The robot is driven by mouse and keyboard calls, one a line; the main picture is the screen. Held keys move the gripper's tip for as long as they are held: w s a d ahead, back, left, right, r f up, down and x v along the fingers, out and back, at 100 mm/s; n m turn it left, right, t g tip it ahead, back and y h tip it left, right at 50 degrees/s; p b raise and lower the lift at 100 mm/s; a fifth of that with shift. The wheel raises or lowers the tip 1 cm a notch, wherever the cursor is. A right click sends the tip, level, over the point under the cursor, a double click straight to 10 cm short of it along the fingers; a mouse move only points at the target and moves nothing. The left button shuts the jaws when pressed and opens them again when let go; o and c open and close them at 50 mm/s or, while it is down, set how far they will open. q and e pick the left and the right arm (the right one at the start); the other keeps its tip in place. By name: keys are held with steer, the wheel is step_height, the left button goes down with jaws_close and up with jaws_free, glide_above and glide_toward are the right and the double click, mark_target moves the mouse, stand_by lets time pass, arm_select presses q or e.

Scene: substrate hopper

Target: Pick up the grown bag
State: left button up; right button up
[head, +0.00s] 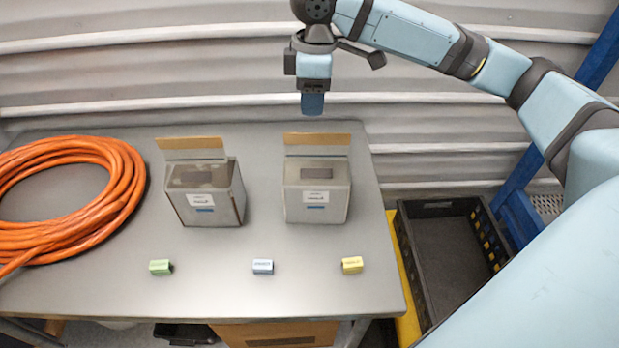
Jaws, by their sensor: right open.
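I cannot pick out a grown bag for certain. Two grey boxes stand on the table, the left box (213,207) and the right box (318,207), each with a raised brown flap at the back and a white label on the front. Contents inside the left box are unclear. My right gripper (312,104) is open, pointing down above the back edge of the table, behind and above the right box and apart from it. Its fingers are seen side-on, so the gap between them is hidden. My left gripper is not in view.
Green (160,267), pale blue (263,267) and yellow (352,265) small blocks lie along the table's (240,300) front. A coiled orange hose (125,205) covers the left. A black crate (437,208) stands right of the table, lower down. A corrugated wall rises behind.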

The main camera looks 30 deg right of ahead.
mark_target(316, 137)
steer(key=f, duration=0.8)
steer(key=d+f, duration=0.1)
steer(key=f, duration=0.3)
steer(key=shift+d+f+p, duration=0.1)
steer(key=shift+p, duration=0.2)
jaws_close()
